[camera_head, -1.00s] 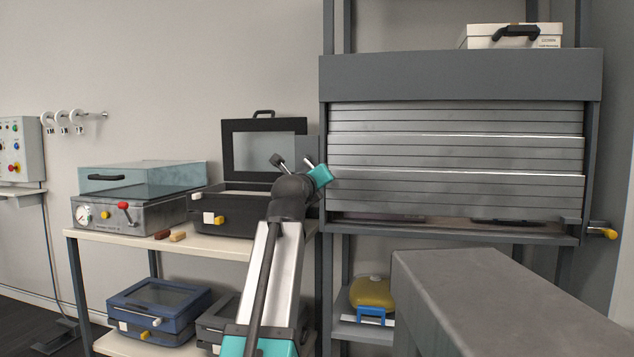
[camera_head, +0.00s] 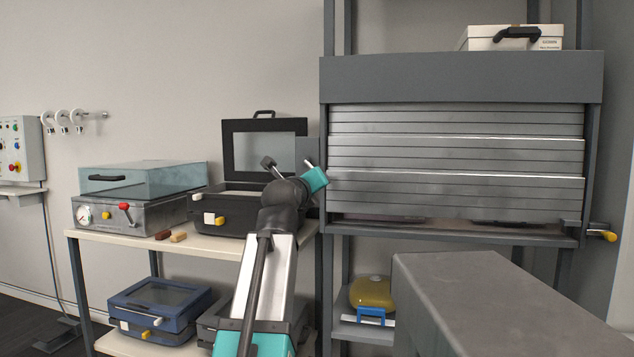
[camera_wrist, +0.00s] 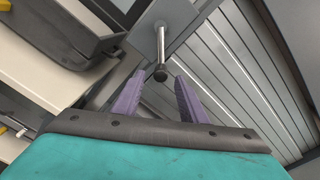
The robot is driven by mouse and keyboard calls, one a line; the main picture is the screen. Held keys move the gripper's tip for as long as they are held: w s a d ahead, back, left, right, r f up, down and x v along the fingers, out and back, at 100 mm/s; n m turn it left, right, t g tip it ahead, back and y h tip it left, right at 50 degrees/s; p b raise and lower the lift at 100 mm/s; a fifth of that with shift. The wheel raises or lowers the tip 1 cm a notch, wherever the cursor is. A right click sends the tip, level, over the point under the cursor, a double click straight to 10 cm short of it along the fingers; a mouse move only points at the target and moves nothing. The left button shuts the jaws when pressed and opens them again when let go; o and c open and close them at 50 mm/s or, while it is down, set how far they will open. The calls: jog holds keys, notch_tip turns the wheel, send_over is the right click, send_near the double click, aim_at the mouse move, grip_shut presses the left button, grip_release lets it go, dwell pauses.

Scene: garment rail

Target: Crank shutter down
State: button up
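The grey slatted shutter (camera_head: 455,155) hangs most of the way down in its cabinet, with a narrow gap above the shelf. In the wrist view its slats (camera_wrist: 235,80) run diagonally at the right. A metal crank handle (camera_wrist: 160,42) with a black end knob (camera_wrist: 160,74) stands out from a grey plate at the cabinet's left side. My gripper (camera_wrist: 159,77) is open, its purple fingers on either side of the knob in the picture. I cannot tell whether they touch it. In the head view my teal gripper body (camera_head: 315,180) is at the cabinet's left edge, its fingers mostly hidden.
A black case with raised lid (camera_head: 264,125) stands close left of my gripper on the bench (camera_head: 150,243). A yellow-ended handle (camera_head: 603,235) sticks out at the cabinet's right. A white box (camera_head: 480,43) sits on top. A yellow case (camera_head: 372,291) lies below.

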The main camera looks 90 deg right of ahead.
jog(key=p+v, duration=0.2)
jog(key=v, duration=0.7)
jog(key=shift+a, duration=0.15)
dwell(0.4)
